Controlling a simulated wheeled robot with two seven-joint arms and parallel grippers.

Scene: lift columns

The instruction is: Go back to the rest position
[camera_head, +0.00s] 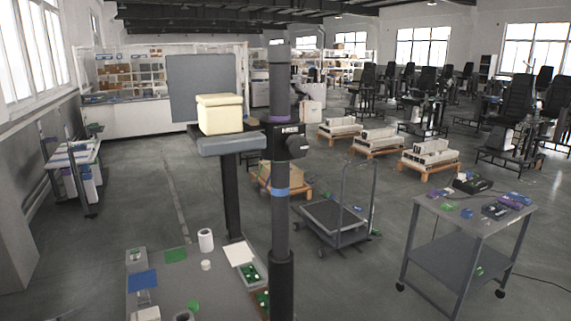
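Neither of my grippers shows in the head view, so I cannot see whether they are open or shut. A dark upright column (281,220) with a purple ring and a blue band stands close in front, near the middle of the picture. Behind it and to its left, a grey platform (231,144) on a dark post bears a cream box (220,114). The column hides part of what lies behind it.
A grey workbench (150,303) with small parts, a white roll (205,240) and green trays is at the bottom left. A cart (452,250) with small parts stands at right, a trolley (337,218) left of it. Low pallets (432,158) stand farther back. The left floor is largely clear.

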